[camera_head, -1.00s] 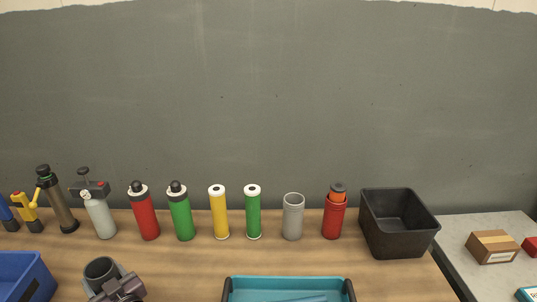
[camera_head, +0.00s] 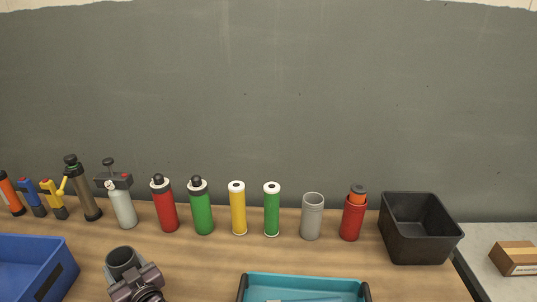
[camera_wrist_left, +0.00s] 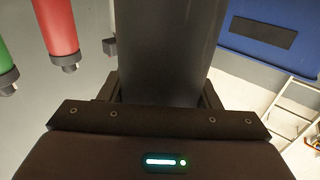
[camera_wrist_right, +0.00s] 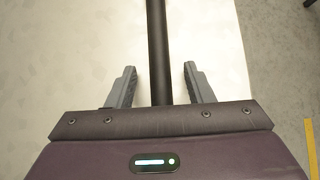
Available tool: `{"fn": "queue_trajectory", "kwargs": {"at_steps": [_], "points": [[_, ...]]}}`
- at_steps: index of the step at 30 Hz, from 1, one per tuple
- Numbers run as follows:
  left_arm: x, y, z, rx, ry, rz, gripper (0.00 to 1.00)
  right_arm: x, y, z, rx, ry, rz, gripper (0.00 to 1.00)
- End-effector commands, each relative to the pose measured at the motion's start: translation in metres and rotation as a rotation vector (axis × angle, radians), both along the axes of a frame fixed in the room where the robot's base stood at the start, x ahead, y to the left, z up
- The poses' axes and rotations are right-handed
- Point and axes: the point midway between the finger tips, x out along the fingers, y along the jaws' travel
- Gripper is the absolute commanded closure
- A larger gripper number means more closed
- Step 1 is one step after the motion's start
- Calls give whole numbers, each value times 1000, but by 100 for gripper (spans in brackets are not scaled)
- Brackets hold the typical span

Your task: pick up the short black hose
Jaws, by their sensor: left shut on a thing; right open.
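A black rod-like hose (camera_wrist_right: 157,45) runs straight up the right wrist view. It lies between the fingers of my right gripper (camera_wrist_right: 160,72), which is open, with a gap on each side. I cannot see the hose's full length or its ends. My left gripper (camera_head: 130,274) is shut on a dark grey, open-topped tube (camera_head: 122,259), at the lower left of the head view. The tube (camera_wrist_left: 170,45) also fills the middle of the left wrist view. My right gripper and the black hose do not show in the head view.
Several bottles and cylinders, among them a red bottle (camera_head: 164,208) and a grey cup (camera_head: 312,217), line the back of the wooden bench (camera_head: 205,262). A black bin (camera_head: 420,240) stands right, a blue bin (camera_head: 30,265) left, and a teal tray (camera_head: 305,282) in front.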

Motion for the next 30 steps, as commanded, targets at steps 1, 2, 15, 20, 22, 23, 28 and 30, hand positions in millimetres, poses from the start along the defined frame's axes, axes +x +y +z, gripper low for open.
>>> {"fn": "queue_trajectory", "kwargs": {"at_steps": [1, 2, 15, 20, 22, 23, 28, 30], "points": [[0, -1, -2, -1, 4, -1, 70, 0, -2, -2, -1, 0, 0, 53], [0, -1, -2, -1, 4, -1, 70, 0, -3, -2, -1, 0, 0, 53], [0, -1, -2, -2, 4, -1, 70, 0, -3, -2, -1, 0, 0, 82], [0, -1, -2, -3, 4, -1, 70, 0, -3, -2, -1, 0, 0, 100], [0, -1, -2, -2, 4, -1, 70, 0, -3, -2, -1, 0, 0, 100], [0, -1, -2, -2, 4, -2, 70, 0, -3, -2, -1, 0, 0, 100], [0, -1, -2, -2, 4, -2, 70, 0, -3, 1, -2, 0, 1, 100], [0, -1, -2, -3, 4, -2, 70, 1, -4, 7, -3, 0, 3, 100]]}}
